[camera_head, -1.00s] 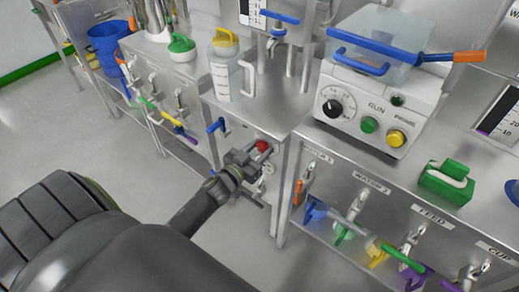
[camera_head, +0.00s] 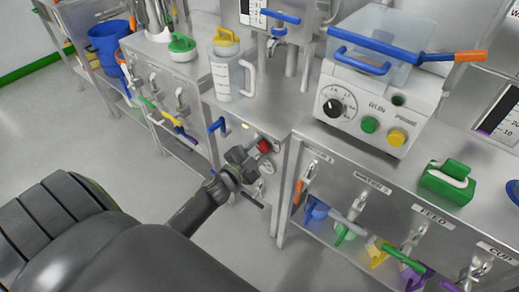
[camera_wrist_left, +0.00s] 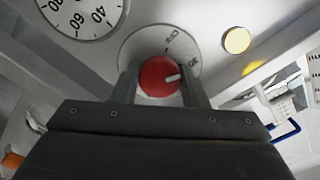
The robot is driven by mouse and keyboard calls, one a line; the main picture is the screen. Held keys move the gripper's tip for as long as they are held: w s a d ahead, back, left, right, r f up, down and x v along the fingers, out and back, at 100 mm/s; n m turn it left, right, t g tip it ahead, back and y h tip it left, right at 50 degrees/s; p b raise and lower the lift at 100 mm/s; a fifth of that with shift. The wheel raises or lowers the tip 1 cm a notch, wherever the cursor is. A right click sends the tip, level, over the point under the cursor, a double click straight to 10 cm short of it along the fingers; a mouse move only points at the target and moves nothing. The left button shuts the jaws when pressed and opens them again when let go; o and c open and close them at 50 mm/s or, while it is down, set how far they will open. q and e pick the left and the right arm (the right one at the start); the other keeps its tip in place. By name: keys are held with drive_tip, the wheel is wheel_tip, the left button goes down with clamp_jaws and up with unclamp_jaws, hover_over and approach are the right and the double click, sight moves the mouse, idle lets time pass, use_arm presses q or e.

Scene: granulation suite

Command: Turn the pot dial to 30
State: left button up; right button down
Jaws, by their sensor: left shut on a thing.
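The red pot dial (camera_head: 264,146) sits on the front panel of the steel bench, below the clear jug. In the left wrist view the dial (camera_wrist_left: 155,78) is a round red knob with a white mark pointing right and slightly up. A pale scale plate (camera_wrist_left: 185,44) with small dark markings lies behind it; the markings are hard to read. My left gripper (camera_head: 256,153) is shut on the dial, with one finger on each side of it in the left wrist view (camera_wrist_left: 158,88). My right gripper is not in view.
A round gauge (camera_wrist_left: 82,12) and a yellow round button or lamp (camera_wrist_left: 237,40) flank the dial. A blue lever (camera_head: 217,125) sticks out left of the dial. A clear jug (camera_head: 228,75) stands above on the bench. Open floor lies left of my arm.

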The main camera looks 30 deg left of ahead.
use_arm(q)
drive_tip(key=shift+m, duration=0.8)
drive_tip(key=o, duration=1)
drive_tip(key=shift+c, duration=0.2)
